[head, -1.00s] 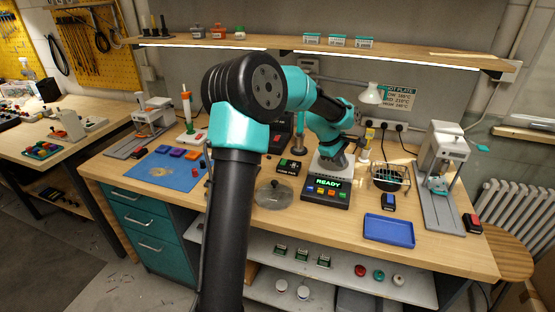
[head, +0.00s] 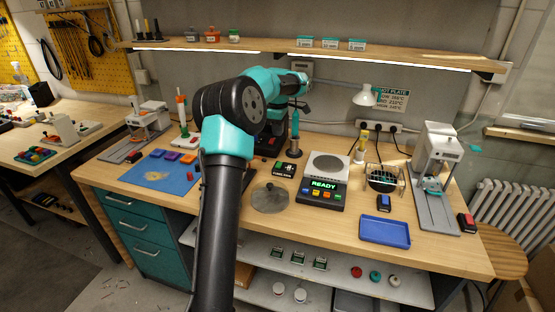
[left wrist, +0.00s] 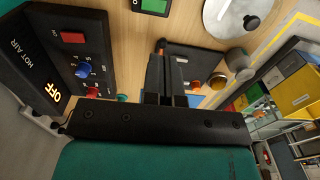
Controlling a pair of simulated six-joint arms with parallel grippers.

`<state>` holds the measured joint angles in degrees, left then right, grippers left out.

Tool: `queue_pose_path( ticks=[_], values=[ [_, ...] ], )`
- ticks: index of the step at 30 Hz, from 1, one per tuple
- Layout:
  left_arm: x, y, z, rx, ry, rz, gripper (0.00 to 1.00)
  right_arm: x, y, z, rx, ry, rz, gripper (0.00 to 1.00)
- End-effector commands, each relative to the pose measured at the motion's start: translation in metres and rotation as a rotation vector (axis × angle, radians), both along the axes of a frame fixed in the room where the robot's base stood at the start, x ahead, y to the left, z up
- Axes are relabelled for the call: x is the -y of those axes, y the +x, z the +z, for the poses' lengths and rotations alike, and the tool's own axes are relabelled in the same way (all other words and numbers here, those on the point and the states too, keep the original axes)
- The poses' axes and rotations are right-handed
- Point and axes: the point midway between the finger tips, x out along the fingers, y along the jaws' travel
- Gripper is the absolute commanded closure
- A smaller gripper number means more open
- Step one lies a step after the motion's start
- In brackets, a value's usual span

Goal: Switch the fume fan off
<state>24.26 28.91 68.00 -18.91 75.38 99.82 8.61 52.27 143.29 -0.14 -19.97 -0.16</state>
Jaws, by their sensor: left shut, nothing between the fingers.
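The fume fan switch box (head: 284,170) is a small black box with a white label. It stands on the bench left of the hot plate. In the left wrist view, a dark box with a green face (left wrist: 155,6), likely this one, is cut off by the top edge. My left gripper (left wrist: 165,65) shows in the left wrist view with its fingers together and nothing between them. It is apart from the green-faced box. In the head view my left forearm and wrist hide the gripper's fingertips. My right gripper is not in view.
A hot air station (left wrist: 75,60) with an OFF display and knobs is close to my left gripper. A hot plate (head: 325,190) reads READY. A round metal lid (head: 271,197) lies in front of the switch box. A blue tray (head: 385,231) is at the right.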

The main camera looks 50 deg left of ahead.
Motion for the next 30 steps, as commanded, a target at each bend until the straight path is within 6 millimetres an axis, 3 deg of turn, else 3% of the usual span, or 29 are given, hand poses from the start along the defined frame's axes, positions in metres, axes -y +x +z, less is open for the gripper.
queue_pose_path(
  ticks=[8,24,30],
  values=[
    [0.000,0.000,-0.018,-0.002,-0.001,-0.002,1.00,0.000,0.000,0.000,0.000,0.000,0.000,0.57],
    [0.000,0.000,-0.107,-0.002,-0.002,-0.001,1.00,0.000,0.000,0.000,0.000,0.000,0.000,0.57],
    [0.000,0.000,-0.132,0.000,-0.001,-0.002,1.00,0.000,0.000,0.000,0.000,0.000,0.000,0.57]
  ],
)
